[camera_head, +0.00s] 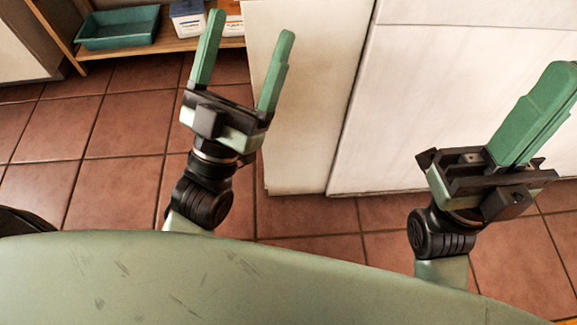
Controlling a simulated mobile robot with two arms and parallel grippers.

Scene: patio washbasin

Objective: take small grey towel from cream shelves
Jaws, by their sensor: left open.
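No small grey towel shows in the head view. Pale cream panels (430,110) stand ahead of me, but I cannot tell if they belong to the cream shelves; no shelf opening shows in them. My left gripper (249,24) is open and empty, its green fingers spread apart, the right finger in front of the narrow pale panel (300,130). My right gripper (561,72) is at the right edge, its green fingers together with nothing seen between them, in front of the wide pale panel.
A low wooden shelf (160,47) at the upper left holds a green tray (117,40) and small white containers (188,18). A pale block (22,50) stands at the far left. The terracotta tile floor (60,125) is clear at left.

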